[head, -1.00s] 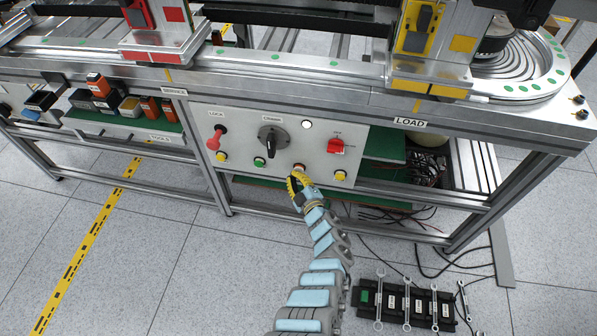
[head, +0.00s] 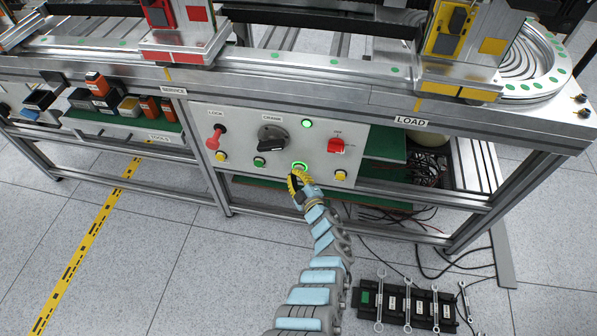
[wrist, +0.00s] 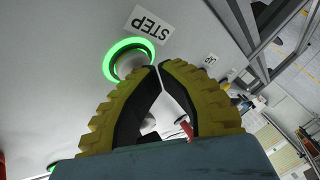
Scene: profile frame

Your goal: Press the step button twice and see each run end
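The step button (head: 299,166) is on the grey control panel's lower row, with a green ring lit around it. In the wrist view the lit button (wrist: 130,66) sits beside its STEP label (wrist: 151,24). My gripper (head: 294,175) is just below and in front of the button. In the wrist view my gripper's yellow fingers (wrist: 160,66) meet at the tips, with nothing between them. The tips overlap the button's edge in the picture; I cannot tell whether they touch it. A round lamp (head: 307,124) above glows green.
The panel also holds a red lock handle (head: 215,138), a black crank (head: 272,138), a red switch (head: 336,145), a green button (head: 259,162) and yellow buttons (head: 340,175). Red (head: 181,50) and yellow (head: 457,80) carriages stand on the track above. Wrenches (head: 407,305) lie below right.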

